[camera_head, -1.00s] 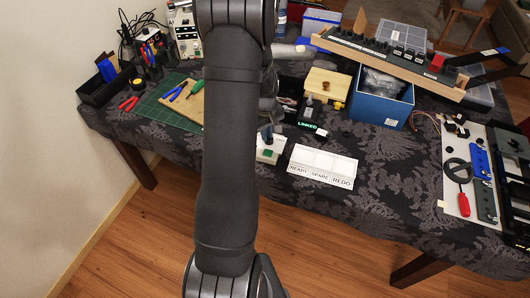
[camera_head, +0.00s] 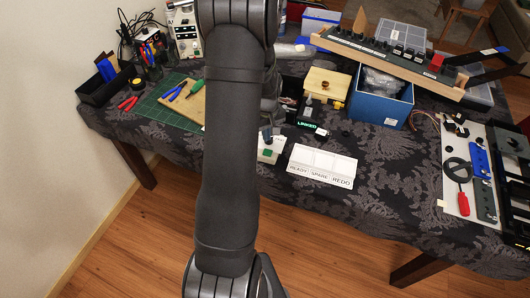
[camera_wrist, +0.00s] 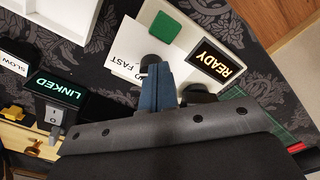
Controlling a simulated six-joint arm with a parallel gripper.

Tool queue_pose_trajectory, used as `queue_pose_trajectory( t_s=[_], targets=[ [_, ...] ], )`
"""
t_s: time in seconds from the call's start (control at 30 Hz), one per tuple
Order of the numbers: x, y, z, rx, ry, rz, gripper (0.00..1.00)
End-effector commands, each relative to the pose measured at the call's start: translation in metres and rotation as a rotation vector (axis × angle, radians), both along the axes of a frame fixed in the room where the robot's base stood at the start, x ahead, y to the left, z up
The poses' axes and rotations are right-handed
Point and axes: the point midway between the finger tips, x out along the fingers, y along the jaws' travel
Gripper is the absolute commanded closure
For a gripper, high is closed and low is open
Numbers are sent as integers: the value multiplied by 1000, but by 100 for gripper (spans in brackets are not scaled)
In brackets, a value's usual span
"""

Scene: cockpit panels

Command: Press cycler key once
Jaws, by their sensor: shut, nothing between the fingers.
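A white box (camera_wrist: 125,52) carries a green square key (camera_wrist: 163,30), a dark round part (camera_wrist: 150,62), the word FAST and a display (camera_wrist: 212,62) reading READY in pale yellow. No label reading cycler shows, so I cannot tell for sure which part is the cycler key. My gripper (camera_wrist: 156,68) is shut and empty, its blue fingertips over the box beside the dark part, which they partly cover. I cannot tell whether they touch it. The green key is apart from the fingertips. In the head view the box's green key (camera_head: 266,153) shows just below my gripper (camera_head: 267,138).
A black unit with a lit green LINKED display (camera_wrist: 58,91) and a toggle switch (camera_wrist: 54,116) stands beside the box. A white tray (camera_head: 320,164) marked READY, SPARE and REDO lies to its right. A blue bin (camera_head: 380,105) stands behind. Patterned cloth lies between.

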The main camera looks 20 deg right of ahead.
Motion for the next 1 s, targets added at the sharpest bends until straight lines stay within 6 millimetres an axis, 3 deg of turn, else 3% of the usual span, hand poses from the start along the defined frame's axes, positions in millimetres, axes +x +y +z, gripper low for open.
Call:
queue_pose_trajectory(
  t_s=[0.37,0.7,1.0],
  targets=[
    [-31,17,18,280,-55,-668,100],
    [-42,23,55,672,-83,-1443,100],
    [-44,14,82,923,-82,-1828,100]
  ],
)
